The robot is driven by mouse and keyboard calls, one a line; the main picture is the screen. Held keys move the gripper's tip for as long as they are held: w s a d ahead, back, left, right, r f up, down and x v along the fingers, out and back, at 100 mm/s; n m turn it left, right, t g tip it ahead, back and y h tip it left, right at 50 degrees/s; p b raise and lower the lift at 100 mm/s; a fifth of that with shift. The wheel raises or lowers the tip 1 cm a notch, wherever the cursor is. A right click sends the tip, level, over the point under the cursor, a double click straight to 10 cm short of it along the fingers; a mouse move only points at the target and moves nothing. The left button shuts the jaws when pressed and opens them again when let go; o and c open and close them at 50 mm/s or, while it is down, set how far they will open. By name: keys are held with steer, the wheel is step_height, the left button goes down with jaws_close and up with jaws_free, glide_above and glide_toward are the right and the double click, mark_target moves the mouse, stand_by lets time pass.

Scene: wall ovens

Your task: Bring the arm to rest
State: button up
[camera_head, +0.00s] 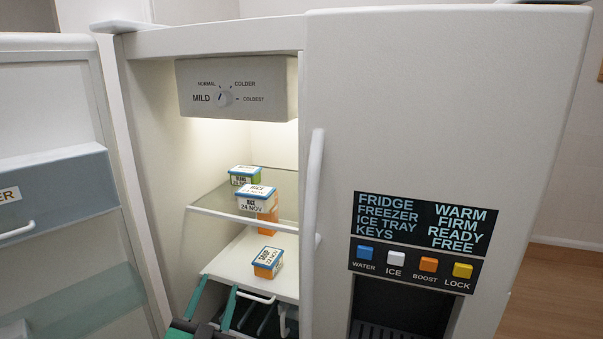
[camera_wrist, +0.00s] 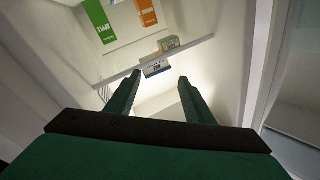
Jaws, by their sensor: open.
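My gripper (camera_head: 212,300) shows at the bottom of the head view, in front of the open fridge compartment, below and left of the lowest box. Its two green fingers stand apart with nothing between them. In the wrist view my gripper (camera_wrist: 158,80) also has its fingers spread and empty, pointing toward the inside of the fridge. The rest of my arm is mostly out of the head view.
The fridge (camera_head: 440,90) has its left door (camera_head: 55,120) open and its right door shut. A rice box (camera_head: 257,197) and a green-sided box (camera_head: 244,175) stand on the glass shelf (camera_head: 215,203). A soup box (camera_head: 268,262) sits on the white surface (camera_head: 225,265) below.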

steer(key=s+d+f+n+g+y, duration=0.1)
steer(key=s+d+f+n, duration=0.1)
steer(key=s+d+f, duration=0.35)
steer(key=s+d+f+n+g+y, duration=0.1)
steer(key=s+d+f+n, duration=0.15)
steer(key=s+f, duration=0.65)
steer(key=s+d+f+n+g+y, duration=0.15)
steer(key=s+d+f, duration=0.25)
steer(key=f, duration=0.6)
steer(key=s+d+h, duration=0.1)
steer(key=s+d, duration=0.2)
steer(key=s, duration=1)
steer(key=s+d+f+h, duration=0.1)
steer(key=s+d, duration=0.3)
steer(key=s, duration=0.8)
steer(key=shift+s+d+f+g, duration=0.15)
steer(key=shift+s+g, duration=0.2)
